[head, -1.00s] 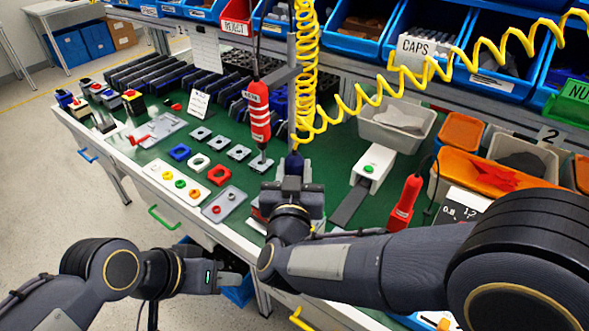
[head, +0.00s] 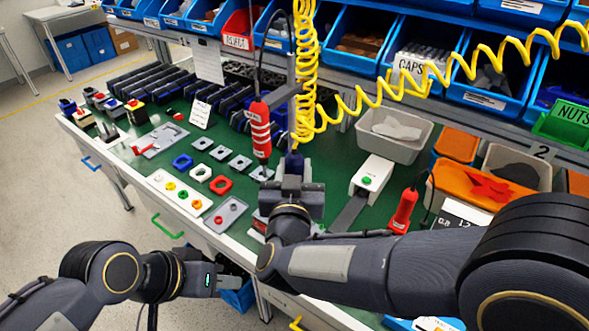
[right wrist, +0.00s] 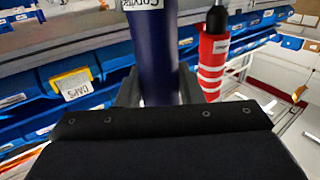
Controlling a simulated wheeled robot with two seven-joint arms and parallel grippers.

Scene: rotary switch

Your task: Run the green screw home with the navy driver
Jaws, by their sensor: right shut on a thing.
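The navy driver (head: 294,164) hangs upright on a yellow coiled hose. My right gripper (head: 292,184) is shut on it near the middle of the bench. The driver also fills the upper middle of the right wrist view (right wrist: 157,50), between the fingers. The driver's tip is hidden behind my right gripper. My left gripper (head: 228,282) is low, in front of the bench edge and away from the parts; its fingers are too small to tell their opening. A white block with a green round top (head: 367,181) stands right of the driver. I cannot make out the green screw for certain.
A red driver (head: 260,130) hangs just left of the navy one. Another red tool (head: 404,208) stands at the right. Small plates and coloured rings (head: 220,184) lie at the left. A grey bin (head: 394,133) stands behind. The yellow hose (head: 303,70) stretches across.

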